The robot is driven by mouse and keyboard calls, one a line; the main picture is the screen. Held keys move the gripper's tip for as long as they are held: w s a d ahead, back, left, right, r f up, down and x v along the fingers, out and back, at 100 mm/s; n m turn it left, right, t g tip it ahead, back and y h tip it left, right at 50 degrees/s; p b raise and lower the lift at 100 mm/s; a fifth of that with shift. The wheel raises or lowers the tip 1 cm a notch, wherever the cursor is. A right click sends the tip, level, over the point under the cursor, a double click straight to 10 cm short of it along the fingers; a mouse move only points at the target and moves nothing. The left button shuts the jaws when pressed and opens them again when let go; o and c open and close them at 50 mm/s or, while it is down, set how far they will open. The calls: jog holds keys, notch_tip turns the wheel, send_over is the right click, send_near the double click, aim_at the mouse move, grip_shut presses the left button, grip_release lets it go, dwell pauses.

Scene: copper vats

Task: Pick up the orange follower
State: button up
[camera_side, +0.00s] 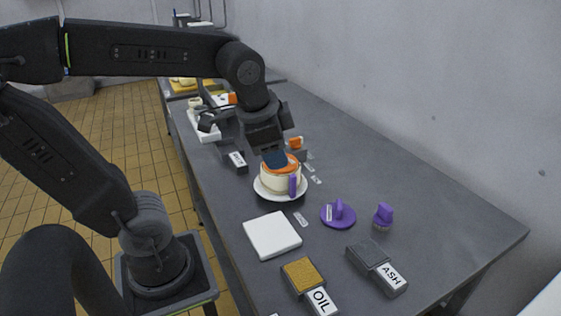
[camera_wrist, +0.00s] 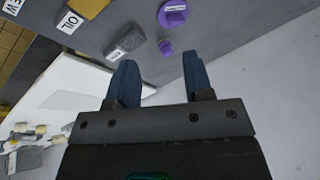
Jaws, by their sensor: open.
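An orange disc, which looks like the orange follower (camera_side: 292,164), shows at the top of a cream round pot (camera_side: 277,182) in the side view. The pot has a purple piece on its side and stands on a white plate (camera_side: 265,194). My gripper (camera_side: 274,160) is over the pot, its dark blue fingertips in front of the orange and hiding part of it. I cannot tell whether they touch it. In the wrist view my gripper (camera_wrist: 161,78) has its two blue fingers apart with nothing visible between them. The follower does not show in that view.
A purple disc with a knob (camera_side: 337,214) and a purple brush (camera_side: 383,214) lie nearer the camera. A white slab (camera_side: 272,236) and blocks labelled OIL (camera_side: 302,276) and ASH (camera_side: 370,259) are in front. A small orange-topped item (camera_side: 295,143) stands close behind the pot. The right side of the table is clear.

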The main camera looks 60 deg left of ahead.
jog(key=w+a+f+m+g+y, duration=0.25)
jog(key=w+a+m+g, duration=0.25)
jog(key=w+a+m, duration=0.85)
jog(key=s+a+f, duration=0.1)
jog(key=a+f, duration=0.1)
jog(key=f, duration=0.2)
jog(key=a+f+n, duration=0.1)
jog(key=a+f, duration=0.1)
jog(key=f, duration=0.2)
jog(key=s+a+f+n, duration=0.1)
jog(key=f, duration=0.3)
jog(key=shift+s+a+y, duration=0.25)
jog(key=shift+s+a, duration=0.05)
jog(key=shift+a, duration=0.1)
grip_shut()
